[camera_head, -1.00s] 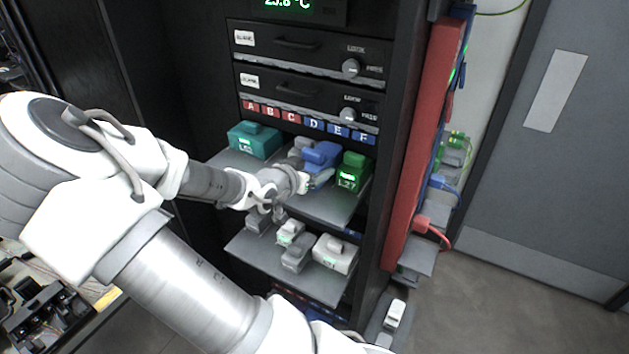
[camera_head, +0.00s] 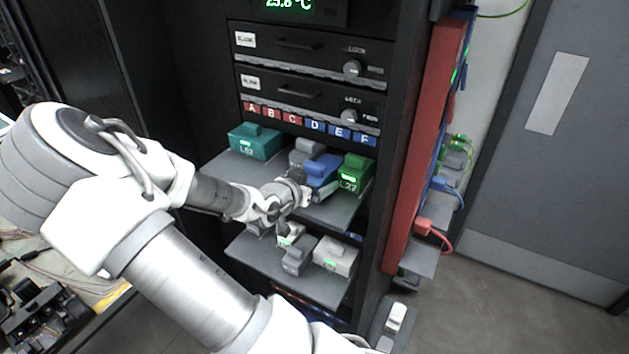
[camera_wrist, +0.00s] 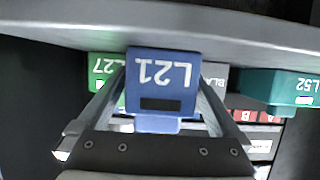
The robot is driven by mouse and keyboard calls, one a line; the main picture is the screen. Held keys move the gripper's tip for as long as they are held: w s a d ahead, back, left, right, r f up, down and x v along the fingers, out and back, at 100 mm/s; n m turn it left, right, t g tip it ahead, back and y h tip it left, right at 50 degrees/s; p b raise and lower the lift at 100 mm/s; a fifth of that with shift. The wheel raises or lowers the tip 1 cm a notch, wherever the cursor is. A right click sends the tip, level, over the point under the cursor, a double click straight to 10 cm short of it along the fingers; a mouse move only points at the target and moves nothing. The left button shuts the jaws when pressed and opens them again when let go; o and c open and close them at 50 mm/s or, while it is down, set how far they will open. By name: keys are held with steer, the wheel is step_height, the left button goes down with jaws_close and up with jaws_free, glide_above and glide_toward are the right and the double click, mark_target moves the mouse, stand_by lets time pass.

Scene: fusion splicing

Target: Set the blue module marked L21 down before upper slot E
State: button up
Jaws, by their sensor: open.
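The blue module marked L21 (camera_head: 322,168) is at the upper shelf (camera_head: 334,211), between a grey module and the green module L27 (camera_head: 356,170). It stands in front of the row of slots, roughly below the blue E label (camera_head: 340,131). In the wrist view the L21 module (camera_wrist: 162,80) shows its mark upside down. My gripper (camera_wrist: 163,92) is open, with one finger on each side of the module. In the head view my gripper (camera_head: 303,194) is at the module's near left side. The module's underside is hidden, so its contact with the shelf cannot be seen.
The teal module L52 (camera_head: 254,141) stands at the left of the upper shelf, and a grey module (camera_head: 306,151) is close beside L21. A lower shelf (camera_head: 314,290) holds several grey modules. A red rack side panel (camera_head: 422,150) rises at the right.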

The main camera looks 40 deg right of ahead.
steer(key=shift+a+r, duration=0.2)
steer(key=shift+r, duration=0.05)
steer(key=s+a+r+n+y+p, duration=0.25)
steer(key=a+y, duration=0.45)
steer(key=a, duration=0.7)
steer(key=s+a+r+n+y+p, duration=0.1)
steer(key=a+n+y, duration=0.35)
steer(key=a, duration=0.85)
steer(key=s+a+r+n+y, duration=0.35)
steer(key=s+r, duration=0.25)
steer(key=r, duration=0.4)
steer(key=s+d+r+n+h, duration=0.2)
steer(key=s+r, duration=0.4)
steer(key=s, duration=0.4)
steer(key=shift+d+r+n+t+h, duration=0.3)
steer(key=shift+d+n, duration=0.25)
steer(key=shift+d, duration=0.4)
